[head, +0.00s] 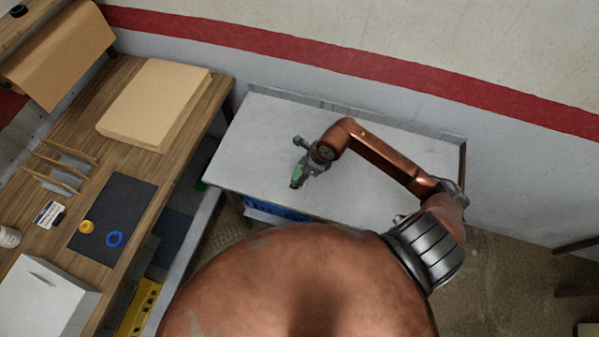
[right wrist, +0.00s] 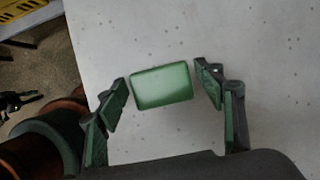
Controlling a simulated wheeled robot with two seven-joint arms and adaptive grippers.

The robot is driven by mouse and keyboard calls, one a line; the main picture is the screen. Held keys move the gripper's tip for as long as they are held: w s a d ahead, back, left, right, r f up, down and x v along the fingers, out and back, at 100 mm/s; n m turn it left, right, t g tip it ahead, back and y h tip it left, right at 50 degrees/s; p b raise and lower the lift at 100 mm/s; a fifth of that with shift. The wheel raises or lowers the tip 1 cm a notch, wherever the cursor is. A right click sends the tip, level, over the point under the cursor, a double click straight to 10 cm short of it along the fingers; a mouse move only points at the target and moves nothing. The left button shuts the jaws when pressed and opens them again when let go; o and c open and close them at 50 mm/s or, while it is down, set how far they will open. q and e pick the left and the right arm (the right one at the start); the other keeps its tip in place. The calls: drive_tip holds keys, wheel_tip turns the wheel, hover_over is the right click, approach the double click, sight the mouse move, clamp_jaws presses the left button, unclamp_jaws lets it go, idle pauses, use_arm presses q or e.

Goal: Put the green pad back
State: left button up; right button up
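The green pad (right wrist: 162,86) is a small rounded block, seen over the pale grey table top in the right wrist view. My right gripper (right wrist: 164,84) is open, with one finger on each side of the pad and a narrow gap showing at both sides. I cannot tell whether the pad rests on the table. In the head view my right gripper (head: 297,181) is over the left part of the grey table (head: 390,150), and the pad cannot be told apart from the green fingers. A dark claw-like shape (right wrist: 14,101) at the left of the wrist view may be my left gripper; its state is unclear.
A wooden bench (head: 205,120) at left carries a cardboard-coloured block (head: 150,100), a dark mat (head: 125,195) with yellow and blue rings, slotted dividers (head: 60,165) and a white box (head: 45,295). A wall stands behind the grey table. The table's right part is clear.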

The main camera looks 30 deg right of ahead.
drive_tip(key=shift+o, duration=0.7)
drive_tip(key=shift+r, duration=0.2)
drive_tip(key=v, duration=1.1)
drive_tip(key=shift+r, duration=0.35)
drive_tip(key=shift+d, duration=0.1)
